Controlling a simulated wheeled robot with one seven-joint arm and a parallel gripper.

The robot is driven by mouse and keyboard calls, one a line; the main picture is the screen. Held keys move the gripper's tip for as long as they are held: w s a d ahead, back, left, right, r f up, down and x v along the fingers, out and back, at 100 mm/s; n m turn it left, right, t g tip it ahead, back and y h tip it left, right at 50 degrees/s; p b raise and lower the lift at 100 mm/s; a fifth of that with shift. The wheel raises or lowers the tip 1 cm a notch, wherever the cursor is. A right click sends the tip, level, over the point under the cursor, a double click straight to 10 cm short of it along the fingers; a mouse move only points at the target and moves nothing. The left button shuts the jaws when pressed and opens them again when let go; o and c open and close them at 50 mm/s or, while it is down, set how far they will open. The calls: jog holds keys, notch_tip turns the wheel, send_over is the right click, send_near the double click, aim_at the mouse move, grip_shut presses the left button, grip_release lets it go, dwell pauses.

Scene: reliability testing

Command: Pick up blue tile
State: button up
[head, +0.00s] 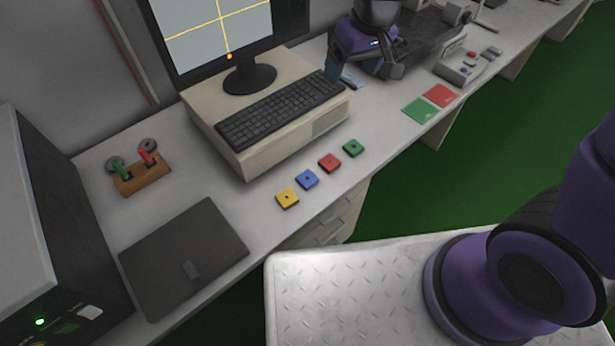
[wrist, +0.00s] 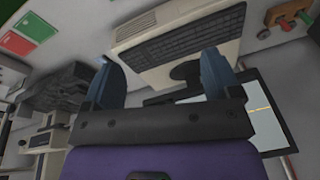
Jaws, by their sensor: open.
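The blue tile (head: 307,179) lies flat on the white bench in the head view, in a slanting row between the yellow tile (head: 287,198) and the red tile (head: 329,163). A green tile (head: 353,147) ends the row at the upper right. My gripper (head: 347,75) is behind and above the row, by the right end of the keyboard. In the wrist view, my gripper (wrist: 158,65) is open, its two blue fingers wide apart with nothing between them. I make out no small tile in the wrist view.
A beige computer (head: 252,152) with a keyboard (head: 280,108) and monitor (head: 220,25) stands behind the tiles. A dark flat case (head: 180,255) lies at the left front. Red (head: 440,95) and green (head: 420,110) flat squares lie to the right. Bare bench surrounds the tiles.

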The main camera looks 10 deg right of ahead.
jog(key=a+f+n+g, duration=0.1)
jog(key=a+f, duration=0.5)
jog(key=f, duration=0.7)
jog(key=n+h, duration=0.1)
jog(key=h, duration=0.1)
send_over(307, 178)
notch_tip(307, 178, down, 10)
jog(key=shift+n+g, duration=0.3)
jog(key=shift+s+f, duration=0.15)
jog(key=shift+f, duration=1.55)
jog(key=shift+s+f, duration=0.15)
jog(key=shift+f, duration=1.55)
jog(key=shift+w+f, duration=0.2)
jog(key=shift+f, duration=1.05)
jog(key=shift+w+f, duration=0.15)
jog(key=shift+f, duration=1.1)
jog(key=c, duration=1)
